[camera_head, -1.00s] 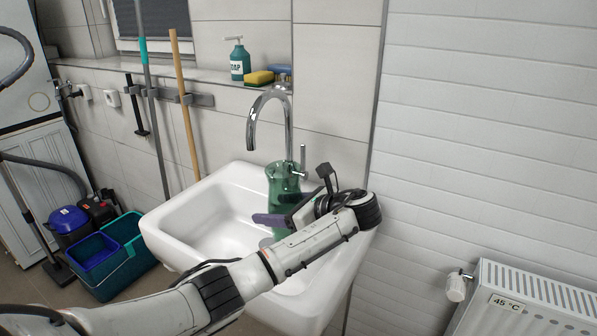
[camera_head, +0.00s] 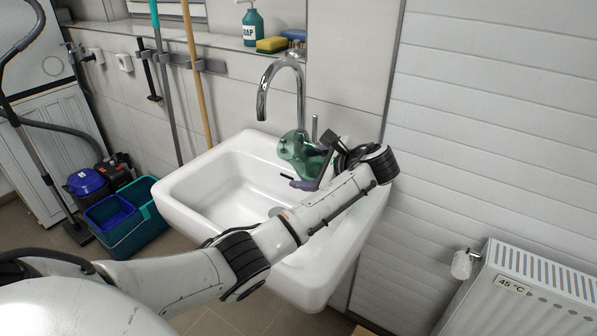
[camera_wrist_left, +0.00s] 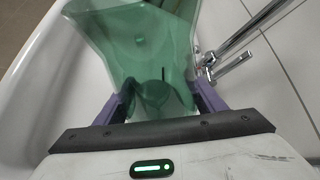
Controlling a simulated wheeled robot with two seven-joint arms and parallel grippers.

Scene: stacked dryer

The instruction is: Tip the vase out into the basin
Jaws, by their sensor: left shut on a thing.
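The green translucent vase (camera_head: 298,150) is tilted over the white basin (camera_head: 240,180), its mouth toward the left in the head view. My left gripper (camera_head: 312,168) is shut on the vase, with a purple finger on each side of it. In the left wrist view the vase (camera_wrist_left: 135,40) fills the space between and beyond the fingers of my left gripper (camera_wrist_left: 158,105). I cannot tell whether anything is inside the vase. My right gripper is not in view.
The chrome faucet (camera_head: 283,75) rises close behind the vase, its lever beside it. A soap bottle (camera_head: 252,25) and sponges (camera_head: 272,44) stand on the ledge. A radiator (camera_head: 540,290) is at the lower right. Buckets (camera_head: 125,220) stand on the floor at left.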

